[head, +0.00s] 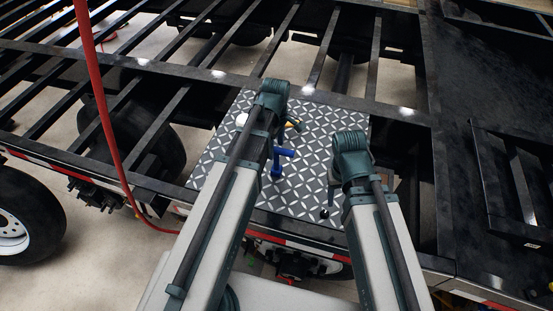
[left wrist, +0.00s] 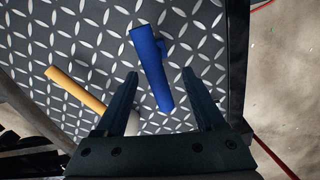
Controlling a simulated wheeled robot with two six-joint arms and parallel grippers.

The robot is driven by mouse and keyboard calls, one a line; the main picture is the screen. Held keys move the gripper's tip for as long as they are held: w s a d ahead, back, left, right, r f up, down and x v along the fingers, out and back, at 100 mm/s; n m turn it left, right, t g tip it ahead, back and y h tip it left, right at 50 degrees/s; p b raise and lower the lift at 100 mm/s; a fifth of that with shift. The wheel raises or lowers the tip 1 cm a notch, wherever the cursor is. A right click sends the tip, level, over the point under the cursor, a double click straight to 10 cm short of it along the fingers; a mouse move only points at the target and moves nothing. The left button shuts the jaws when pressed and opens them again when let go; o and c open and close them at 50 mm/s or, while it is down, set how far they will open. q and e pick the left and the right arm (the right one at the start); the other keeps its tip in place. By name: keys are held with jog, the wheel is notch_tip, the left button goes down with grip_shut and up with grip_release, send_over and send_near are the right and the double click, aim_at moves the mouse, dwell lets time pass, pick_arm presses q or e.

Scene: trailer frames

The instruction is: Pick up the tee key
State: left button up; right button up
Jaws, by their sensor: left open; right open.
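The tee key is blue and T-shaped. In the head view the tee key (head: 279,160) is on the diamond-pattern plate, just right of my left arm. In the left wrist view the blue tee key (left wrist: 148,62) lies ahead of my left gripper (left wrist: 158,73). The gripper is open and its two fingertips are apart on either side of the key's lower part, holding nothing. Whether they are down at its height I cannot tell.
A tool with a yellow handle (left wrist: 77,89) and a pale head lies left of the key. The patterned plate (head: 300,200) rests on the black trailer frame (head: 215,75). A small black knob (head: 323,213) is near its front edge. A red hose (head: 100,95) hangs at left.

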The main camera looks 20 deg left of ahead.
aim_at(277, 161)
pick_arm(q)
jog(key=f+b, duration=0.4)
jog(key=shift+w+f, duration=0.35)
jog(key=shift+f, duration=0.05)
jog(key=shift+r, duration=0.1)
grip_shut()
